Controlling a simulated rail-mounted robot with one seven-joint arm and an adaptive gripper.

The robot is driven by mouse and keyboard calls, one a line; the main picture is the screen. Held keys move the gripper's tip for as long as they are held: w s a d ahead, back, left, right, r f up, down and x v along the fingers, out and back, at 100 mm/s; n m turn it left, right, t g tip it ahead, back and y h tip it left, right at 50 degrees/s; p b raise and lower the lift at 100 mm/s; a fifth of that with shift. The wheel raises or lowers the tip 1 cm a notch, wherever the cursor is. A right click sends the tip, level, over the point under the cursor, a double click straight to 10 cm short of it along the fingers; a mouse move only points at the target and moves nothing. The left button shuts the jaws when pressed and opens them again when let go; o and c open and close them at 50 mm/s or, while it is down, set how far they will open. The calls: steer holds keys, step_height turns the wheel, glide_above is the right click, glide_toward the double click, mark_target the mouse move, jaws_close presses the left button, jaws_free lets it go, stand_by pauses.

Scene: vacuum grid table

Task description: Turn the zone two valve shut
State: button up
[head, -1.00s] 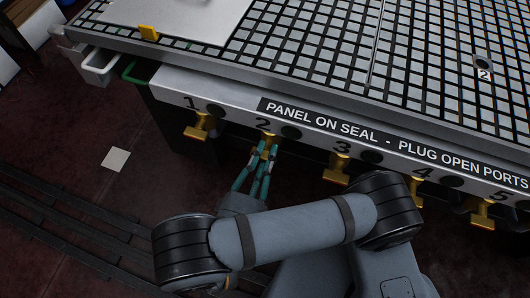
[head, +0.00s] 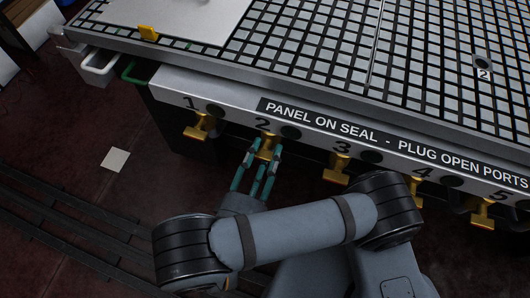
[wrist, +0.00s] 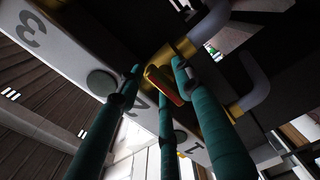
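The zone two valve is a yellow brass handle (head: 266,149) below the number 2 on the table's front rail. In the wrist view its handle (wrist: 163,84), with a reddish face, lies between my teal fingers. My gripper (head: 263,153) has its fingers spread on either side of the handle, tips just below the rail. In the wrist view my gripper (wrist: 155,70) shows a clear gap between the left finger and the handle; the right finger is close to it, and I cannot tell if it touches. The fingers partly hide the handle in the head view.
Similar yellow valves stand along the rail: valve one (head: 201,127) to the left, valve three (head: 339,168) to the right, and others further right. The gridded table (head: 330,60) overhangs above.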

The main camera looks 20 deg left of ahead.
steer(key=s+d, duration=0.1)
steer(key=s, duration=1.1)
steer(key=w, duration=0.8)
steer(key=w+a, duration=0.1)
steer(key=w, duration=0.3)
